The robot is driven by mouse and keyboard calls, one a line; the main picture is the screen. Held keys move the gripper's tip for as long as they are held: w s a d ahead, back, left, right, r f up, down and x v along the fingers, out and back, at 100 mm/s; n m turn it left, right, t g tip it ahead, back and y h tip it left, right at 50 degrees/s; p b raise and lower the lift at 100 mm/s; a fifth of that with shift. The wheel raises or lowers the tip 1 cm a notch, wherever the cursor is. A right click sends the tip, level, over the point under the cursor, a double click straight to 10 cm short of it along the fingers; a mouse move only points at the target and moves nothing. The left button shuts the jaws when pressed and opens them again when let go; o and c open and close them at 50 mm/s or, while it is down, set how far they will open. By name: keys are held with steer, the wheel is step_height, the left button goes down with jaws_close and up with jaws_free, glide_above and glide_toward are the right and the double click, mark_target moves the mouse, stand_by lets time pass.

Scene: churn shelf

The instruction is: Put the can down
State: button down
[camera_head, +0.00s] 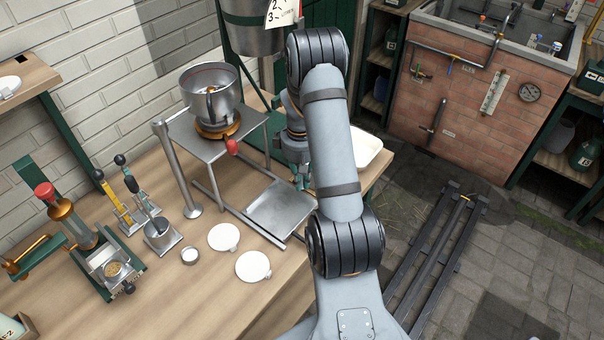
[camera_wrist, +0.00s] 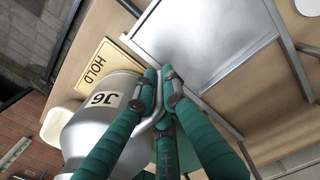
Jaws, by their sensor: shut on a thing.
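In the wrist view, a grey metal can (camera_wrist: 85,135) with a dark-lettered label fills the lower left. Its handle runs up between the green fingers of my gripper (camera_wrist: 160,78), which is shut on it. A cream plate marked HOLD (camera_wrist: 98,66) lies on the wooden bench beside and partly behind the can. I cannot tell whether the can's base touches the bench or the plate. In the head view, my gripper (camera_head: 301,178) is low at the bench's right side, mostly behind my arm. The can is hidden there.
A metal stand (camera_head: 280,205) with a pot (camera_head: 210,88) on its upper shelf stands left of my gripper. A white tray (camera_head: 368,153) lies near the bench's right edge. White discs (camera_head: 253,266) and hand tools occupy the bench's left. Dark rails (camera_head: 440,250) lie on the floor.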

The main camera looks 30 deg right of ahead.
steer(key=shift+f, duration=0.1)
steer(key=c, duration=1.8)
jaws_free()
steer(key=shift+s, duration=0.1)
steer(key=shift+c, duration=0.2)
step_height(320, 180, up, 12)
steer(key=shift+a+r, duration=0.15)
steer(key=shift+r, duration=0.05)
